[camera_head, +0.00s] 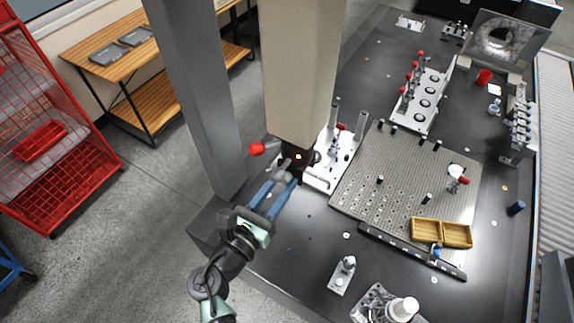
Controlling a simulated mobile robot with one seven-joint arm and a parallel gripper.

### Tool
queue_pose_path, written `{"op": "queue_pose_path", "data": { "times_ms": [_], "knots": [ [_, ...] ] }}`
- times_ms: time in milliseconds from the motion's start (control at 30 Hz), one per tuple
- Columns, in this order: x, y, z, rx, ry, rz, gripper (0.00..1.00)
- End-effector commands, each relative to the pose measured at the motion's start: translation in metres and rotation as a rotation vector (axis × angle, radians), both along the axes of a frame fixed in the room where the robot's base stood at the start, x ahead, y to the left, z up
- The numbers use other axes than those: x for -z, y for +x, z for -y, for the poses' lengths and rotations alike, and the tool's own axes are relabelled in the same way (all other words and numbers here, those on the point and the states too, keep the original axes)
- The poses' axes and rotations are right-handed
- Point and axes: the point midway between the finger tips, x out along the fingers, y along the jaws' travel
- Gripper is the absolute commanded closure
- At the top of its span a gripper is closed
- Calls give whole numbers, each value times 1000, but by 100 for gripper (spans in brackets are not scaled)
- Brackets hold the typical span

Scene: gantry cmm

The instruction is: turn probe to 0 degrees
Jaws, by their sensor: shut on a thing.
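The probe (299,158) is a dark head with a small orange light, under the lower end of the thick beige column (298,75). My gripper (284,172) reaches up to it from the lower left. Its blue fingers end in grey tips, shut on the probe's lower left side. The tips and the column hide part of the probe, and its exact angle cannot be read. A red knob (257,149) on a short grey stem sticks out just left of the probe; I cannot tell what it belongs to.
A grey post (198,90) stands close left of the column. A white fixture (318,180) is just right of the probe. A perforated plate (380,200) with pins and a wooden tray (457,235) lie farther right on the dark table. Small parts stand at the front.

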Motion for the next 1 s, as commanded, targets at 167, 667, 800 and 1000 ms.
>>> {"op": "queue_pose_path", "data": {
  "times_ms": [167, 667, 800, 1000],
  "knots": [
    [1, 0, 0, -1, -12, -10, 100],
    [-1, 0, 0, 0, -83, -61, 100],
    [1, 0, 1, 1, -205, -151, 100],
    [1, 0, 0, 0, -330, -241, 100]
  ]
}}
